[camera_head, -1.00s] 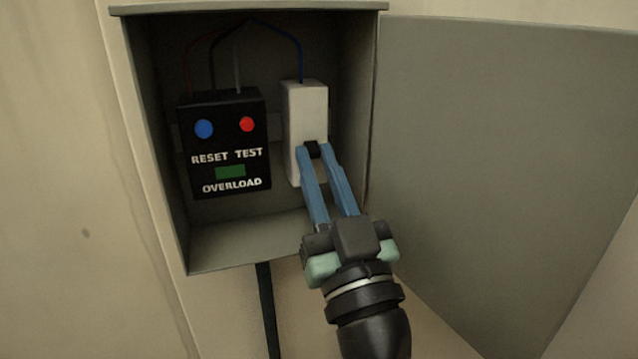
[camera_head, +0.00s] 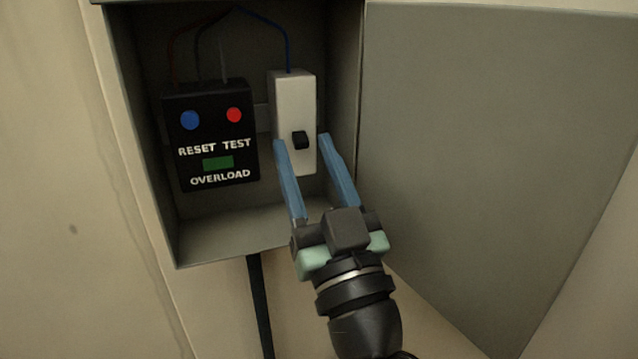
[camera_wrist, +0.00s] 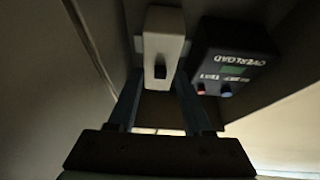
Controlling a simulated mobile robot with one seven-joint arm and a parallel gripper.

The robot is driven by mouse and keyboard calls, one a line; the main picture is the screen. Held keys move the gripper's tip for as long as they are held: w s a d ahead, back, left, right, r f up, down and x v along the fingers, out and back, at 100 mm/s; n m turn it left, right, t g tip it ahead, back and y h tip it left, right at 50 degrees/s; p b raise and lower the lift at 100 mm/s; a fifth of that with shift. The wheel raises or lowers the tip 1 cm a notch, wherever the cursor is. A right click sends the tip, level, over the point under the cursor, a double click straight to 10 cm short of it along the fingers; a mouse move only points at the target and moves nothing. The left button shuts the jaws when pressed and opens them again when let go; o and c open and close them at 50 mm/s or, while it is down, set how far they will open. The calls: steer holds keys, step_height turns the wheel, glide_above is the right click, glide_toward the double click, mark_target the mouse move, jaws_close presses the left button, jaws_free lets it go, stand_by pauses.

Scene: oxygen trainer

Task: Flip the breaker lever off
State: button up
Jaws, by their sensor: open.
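The white breaker (camera_head: 294,101) is mounted upright inside the open grey box. Its small black lever (camera_head: 300,140) sticks out of the lower part of its front. My gripper (camera_head: 301,140) is open, with one blue finger on each side of the lever and a gap between the lever and each finger. In the wrist view the breaker (camera_wrist: 163,35) and its lever (camera_wrist: 160,68) show between the two fingers (camera_wrist: 160,85), and nothing is held. Whether a fingertip touches the breaker's body is hard to tell.
A black overload unit (camera_head: 212,140) with a blue and a red button is left of the breaker. The box door (camera_head: 460,150) stands open on the right. Thin wires run in the box's top. A black cable (camera_head: 260,300) hangs below the box (camera_head: 215,245).

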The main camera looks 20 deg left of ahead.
steer(key=b+v, duration=0.2)
steer(key=v, duration=1)
steer(key=shift+s+f, duration=0.15)
steer(key=shift+s, duration=0.15)
steer(key=shift+d, duration=0.15)
